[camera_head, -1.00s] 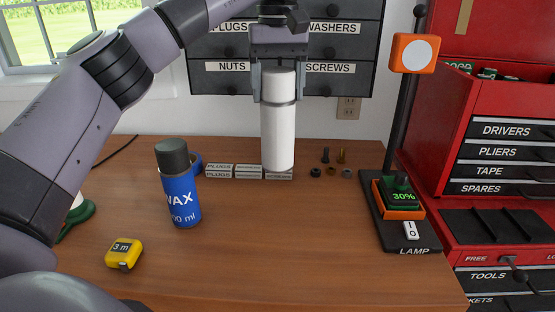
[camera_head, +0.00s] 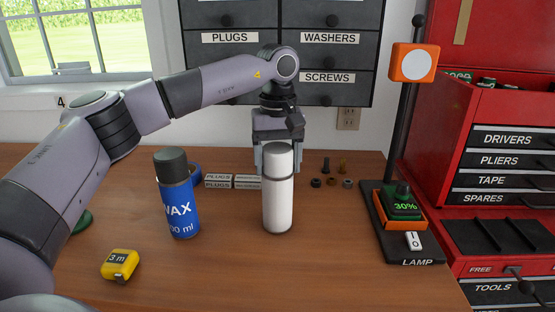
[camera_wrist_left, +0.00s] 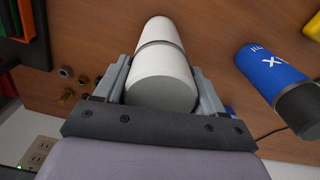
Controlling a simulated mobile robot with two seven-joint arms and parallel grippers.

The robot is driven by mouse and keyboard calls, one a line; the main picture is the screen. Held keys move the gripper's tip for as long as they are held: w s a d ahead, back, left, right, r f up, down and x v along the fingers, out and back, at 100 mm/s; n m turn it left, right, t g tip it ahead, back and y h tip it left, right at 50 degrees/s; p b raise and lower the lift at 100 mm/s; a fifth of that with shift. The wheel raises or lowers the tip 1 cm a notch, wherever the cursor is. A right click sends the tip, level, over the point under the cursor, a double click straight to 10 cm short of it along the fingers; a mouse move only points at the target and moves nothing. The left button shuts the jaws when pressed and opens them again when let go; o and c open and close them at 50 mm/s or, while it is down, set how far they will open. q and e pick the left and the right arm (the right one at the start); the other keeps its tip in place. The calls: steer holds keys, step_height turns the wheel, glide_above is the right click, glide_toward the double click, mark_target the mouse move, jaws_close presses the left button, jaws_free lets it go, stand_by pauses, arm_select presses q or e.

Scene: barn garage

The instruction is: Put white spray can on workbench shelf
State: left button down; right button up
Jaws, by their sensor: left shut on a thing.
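The white spray can (camera_head: 278,200) is upright at the middle of the workbench (camera_head: 330,265). My left gripper (camera_head: 277,160) is behind it, with its fingers on both sides of the can's upper part, shut on it. In the left wrist view the can (camera_wrist_left: 165,60) lies between the two fingers of the left gripper (camera_wrist_left: 163,88). I cannot tell whether the can's base touches the bench top. No separate shelf can be made out. My right gripper is not in view.
A blue wax can (camera_head: 178,200) with a dark cap stands left of the white can. A yellow tape measure (camera_head: 119,264) lies front left. Wall drawers (camera_head: 325,55) hang above.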

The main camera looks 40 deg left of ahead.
arm_select(q)
steer(key=shift+c, duration=0.5)
jaws_free()
